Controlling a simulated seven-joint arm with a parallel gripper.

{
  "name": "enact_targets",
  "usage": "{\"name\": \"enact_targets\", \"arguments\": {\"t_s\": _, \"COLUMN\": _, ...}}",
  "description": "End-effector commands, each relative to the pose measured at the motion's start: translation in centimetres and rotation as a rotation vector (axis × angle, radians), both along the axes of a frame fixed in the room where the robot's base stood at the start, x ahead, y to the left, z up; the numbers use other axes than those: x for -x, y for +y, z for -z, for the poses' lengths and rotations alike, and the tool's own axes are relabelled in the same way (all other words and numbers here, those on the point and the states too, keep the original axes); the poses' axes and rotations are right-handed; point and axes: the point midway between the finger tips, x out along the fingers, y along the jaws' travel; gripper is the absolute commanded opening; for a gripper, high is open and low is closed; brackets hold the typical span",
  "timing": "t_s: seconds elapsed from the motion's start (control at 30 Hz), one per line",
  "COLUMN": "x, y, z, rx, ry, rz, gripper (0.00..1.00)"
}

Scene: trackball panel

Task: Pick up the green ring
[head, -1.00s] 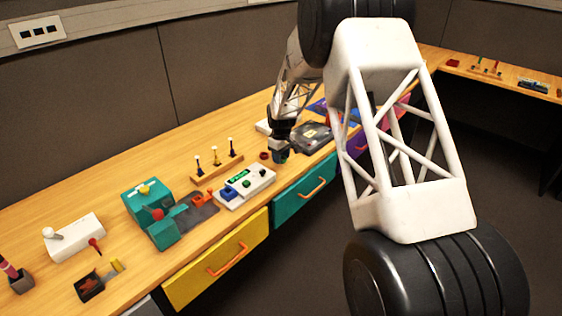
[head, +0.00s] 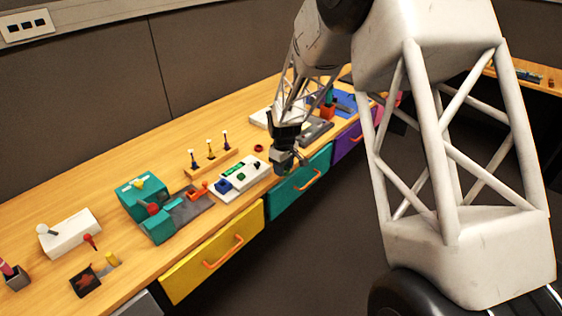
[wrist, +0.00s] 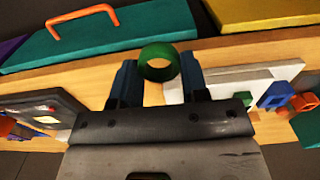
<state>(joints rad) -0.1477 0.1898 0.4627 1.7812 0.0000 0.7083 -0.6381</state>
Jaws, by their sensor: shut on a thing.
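The green ring (wrist: 159,62) is between the two fingers of my gripper (wrist: 158,80) in the wrist view, with its round opening facing the camera. The fingers touch it from both sides, and wood shows through its middle. In the head view my gripper (head: 285,163) is over the front edge of the bench, beside the white panel and above the teal drawer. The ring cannot be made out clearly in the head view, since the gripper covers it.
The white panel (head: 250,177) with small controls stands just left of my gripper. A dark red ring (head: 258,148) lies behind it on the bench. A grey device (head: 316,132) is to the right. The teal drawer (head: 300,185) with its orange handle is below.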

Motion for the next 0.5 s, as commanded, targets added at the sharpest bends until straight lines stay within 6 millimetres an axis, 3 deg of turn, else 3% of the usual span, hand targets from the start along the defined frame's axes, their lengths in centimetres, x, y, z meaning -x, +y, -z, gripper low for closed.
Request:
{"name": "enact_targets", "arguments": {"t_s": 0.2, "x": 1.6, "y": -0.2, "z": -0.2, "rx": 0.000, "ry": 0.000, "rz": 0.000, "gripper": 0.19}}
{"name": "enact_targets", "arguments": {"t_s": 0.5, "x": 2.0, "y": -0.3, "z": -0.2, "rx": 0.000, "ry": 0.000, "rz": 0.000, "gripper": 0.19}}
